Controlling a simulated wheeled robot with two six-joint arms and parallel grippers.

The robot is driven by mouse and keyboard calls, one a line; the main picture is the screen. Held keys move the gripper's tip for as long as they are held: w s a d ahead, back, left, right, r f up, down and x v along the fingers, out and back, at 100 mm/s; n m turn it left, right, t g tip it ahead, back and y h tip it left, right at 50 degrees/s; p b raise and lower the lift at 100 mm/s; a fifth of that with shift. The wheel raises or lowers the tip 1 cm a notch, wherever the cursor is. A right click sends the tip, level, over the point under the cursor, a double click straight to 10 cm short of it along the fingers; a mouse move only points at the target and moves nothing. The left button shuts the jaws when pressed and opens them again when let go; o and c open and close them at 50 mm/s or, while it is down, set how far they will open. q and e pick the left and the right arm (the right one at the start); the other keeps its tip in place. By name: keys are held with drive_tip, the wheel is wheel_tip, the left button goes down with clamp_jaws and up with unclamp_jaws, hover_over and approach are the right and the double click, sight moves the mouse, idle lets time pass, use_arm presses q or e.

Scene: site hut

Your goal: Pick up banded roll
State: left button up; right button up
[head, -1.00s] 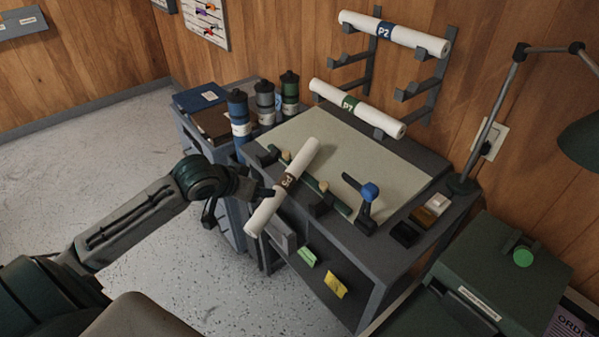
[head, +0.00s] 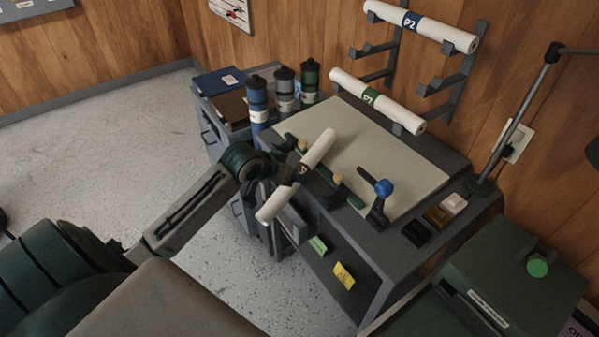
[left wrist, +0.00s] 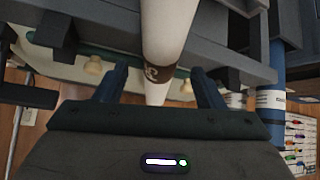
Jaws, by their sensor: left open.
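A white roll with a brown band (head: 319,146) lies slanted at the front edge of the desk, its near end sticking out over the edge. My left gripper (head: 296,176) is at its middle and covers most of the band in the head view. In the left wrist view the roll (left wrist: 168,30) runs down between the two fingers of the open left gripper (left wrist: 158,88), with the brown band near fingertip level. A gap shows on both sides of the roll. My right gripper is in neither view.
Two more white rolls, blue-banded (head: 432,29) and green-banded (head: 385,105), rest on wall brackets behind the desk (head: 405,165). A blue-knobbed lever (head: 380,200) stands right of the roll. Several canisters (head: 285,88) stand behind left. A lamp stands at right.

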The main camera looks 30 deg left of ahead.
use_arm(q)
drive_tip(key=shift+p+x, duration=0.35)
drive_tip(key=shift+x, duration=1.6)
drive_tip(key=shift+r, duration=0.1)
drive_tip(key=c, duration=1.2)
